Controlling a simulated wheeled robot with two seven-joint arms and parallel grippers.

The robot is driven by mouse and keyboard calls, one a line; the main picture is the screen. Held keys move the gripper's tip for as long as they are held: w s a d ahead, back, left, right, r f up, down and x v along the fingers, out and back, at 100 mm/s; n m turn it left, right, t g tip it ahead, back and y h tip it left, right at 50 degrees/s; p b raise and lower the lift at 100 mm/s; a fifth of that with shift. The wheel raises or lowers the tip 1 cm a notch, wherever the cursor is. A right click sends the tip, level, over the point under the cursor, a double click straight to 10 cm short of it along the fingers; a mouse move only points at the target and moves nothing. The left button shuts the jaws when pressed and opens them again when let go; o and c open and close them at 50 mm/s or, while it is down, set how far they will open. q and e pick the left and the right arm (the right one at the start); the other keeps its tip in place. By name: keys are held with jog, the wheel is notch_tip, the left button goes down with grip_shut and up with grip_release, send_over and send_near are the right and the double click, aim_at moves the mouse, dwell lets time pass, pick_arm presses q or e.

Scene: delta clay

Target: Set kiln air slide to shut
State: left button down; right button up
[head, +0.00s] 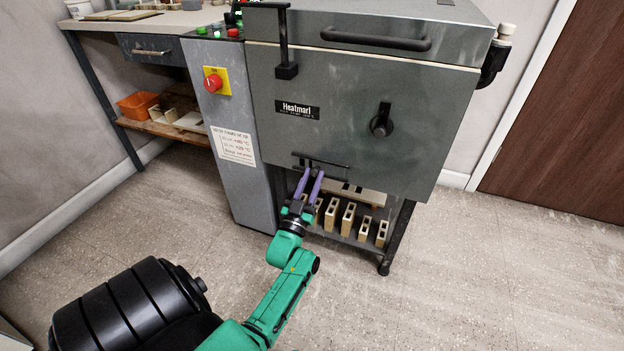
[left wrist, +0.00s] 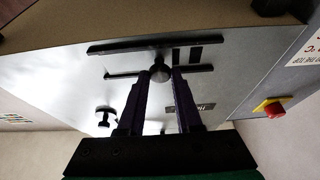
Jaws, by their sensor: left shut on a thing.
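The kiln (head: 340,110) has its air slide (head: 325,163) low on the front, between two dark rails. In the left wrist view the slide's round knob (left wrist: 160,72) sits between the fingertips of my left gripper (left wrist: 161,82), which is shut on it. My right gripper is in neither view.
Kiln props (head: 348,219) stand on the rack under the kiln. A red stop button (head: 213,83) is on the grey control column. A dark handle (head: 381,121) is on the kiln front. A workbench (head: 150,20) stands at left. The floor at right is clear.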

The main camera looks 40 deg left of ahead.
pick_arm(q)
jog(key=shift+f, duration=0.1)
dwell(0.6)
jog(key=shift+s+a+p, duration=0.1)
jog(key=shift+s+a, duration=0.2)
jog(key=shift+a, duration=0.55)
jog(key=shift+s+a+p, duration=0.1)
jog(key=shift+s+a, duration=0.25)
jog(key=shift+a, duration=0.5)
jog(key=shift+s+a+p, duration=0.1)
jog(key=shift+s+a, duration=0.2)
jog(key=shift+a, duration=0.55)
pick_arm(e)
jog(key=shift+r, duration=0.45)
pick_arm(q)
jog(key=c, duration=0.6)
grip_release()
jog(key=shift+a, duration=0.1)
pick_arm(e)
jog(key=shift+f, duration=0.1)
pick_arm(q)
jog(key=p+v, duration=0.2)
jog(key=v, duration=1.2)
jog(key=shift+s, duration=0.3)
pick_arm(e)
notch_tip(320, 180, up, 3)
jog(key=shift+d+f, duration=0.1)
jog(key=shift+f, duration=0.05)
